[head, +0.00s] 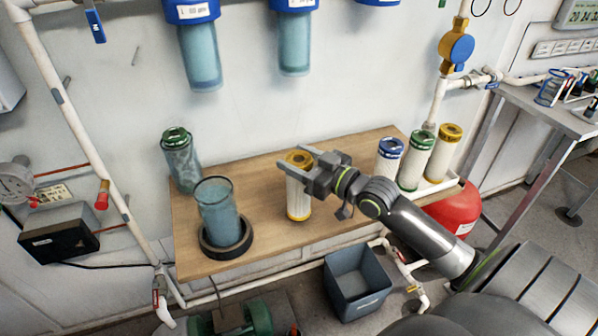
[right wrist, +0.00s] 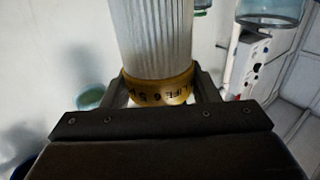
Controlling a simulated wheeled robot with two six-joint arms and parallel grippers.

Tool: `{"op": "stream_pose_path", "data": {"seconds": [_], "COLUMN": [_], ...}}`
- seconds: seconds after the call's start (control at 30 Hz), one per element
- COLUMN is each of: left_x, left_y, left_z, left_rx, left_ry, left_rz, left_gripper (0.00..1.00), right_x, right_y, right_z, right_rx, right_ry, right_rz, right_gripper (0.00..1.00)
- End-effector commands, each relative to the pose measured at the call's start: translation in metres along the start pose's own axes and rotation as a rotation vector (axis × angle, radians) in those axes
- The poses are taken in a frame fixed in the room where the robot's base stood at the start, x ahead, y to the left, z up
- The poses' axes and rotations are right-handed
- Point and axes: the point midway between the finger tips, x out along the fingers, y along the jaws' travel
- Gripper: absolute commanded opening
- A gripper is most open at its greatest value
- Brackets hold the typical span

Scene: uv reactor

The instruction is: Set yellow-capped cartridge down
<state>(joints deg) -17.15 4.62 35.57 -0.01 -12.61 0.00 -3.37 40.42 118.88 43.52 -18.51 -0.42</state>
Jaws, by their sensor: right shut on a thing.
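The yellow-capped cartridge (head: 299,200) is white, with a yellow cap on top and a yellow band at its base. It stands upright at the middle of the wooden bench (head: 265,245). My right gripper (head: 297,160) is shut on it near the yellow cap. In the right wrist view the cartridge (right wrist: 155,40) has its yellow collar between the two fingers. Whether its base touches the bench top or hangs just above it, I cannot tell. My left gripper is not in view.
A clear blue housing (head: 218,208) stands in a black ring on the bench's left. A green-capped dark cartridge (head: 181,160) is behind it. Blue-, green- and yellow-capped cartridges (head: 415,160) stand in a white tray at right. A grey bin (head: 357,285) is below. Blue-topped housings hang above.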

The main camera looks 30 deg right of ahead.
Motion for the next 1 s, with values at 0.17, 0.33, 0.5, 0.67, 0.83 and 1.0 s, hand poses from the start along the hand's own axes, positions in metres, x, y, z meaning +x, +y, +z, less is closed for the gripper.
{"op": "stream_pose_path", "data": {"seconds": [0.17, 0.33, 0.5, 0.67, 0.83, 1.0], "left_x": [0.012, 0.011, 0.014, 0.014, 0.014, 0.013], "left_y": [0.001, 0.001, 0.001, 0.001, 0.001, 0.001], "left_z": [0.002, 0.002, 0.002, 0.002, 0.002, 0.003], "left_rx": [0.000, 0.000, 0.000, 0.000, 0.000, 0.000], "left_ry": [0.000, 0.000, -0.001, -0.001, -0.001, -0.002], "left_rz": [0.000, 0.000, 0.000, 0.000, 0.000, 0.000], "left_gripper": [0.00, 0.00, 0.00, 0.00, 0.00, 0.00], "right_x": [0.000, 0.000, 0.000, 0.000, 0.000, 0.000], "right_y": [0.000, 0.000, 0.000, 0.000, 0.000, 0.000], "right_z": [0.022, 0.021, 0.025, 0.024, 0.024, 0.023], "right_rx": [0.001, 0.000, 0.000, 0.000, 0.000, 0.000], "right_ry": [0.001, 0.001, 0.001, 0.000, 0.000, 0.000], "right_rz": [0.000, 0.000, -0.001, 0.000, 0.000, 0.000], "right_gripper": [0.16, 0.16, 0.16, 0.70, 0.76, 0.76]}}
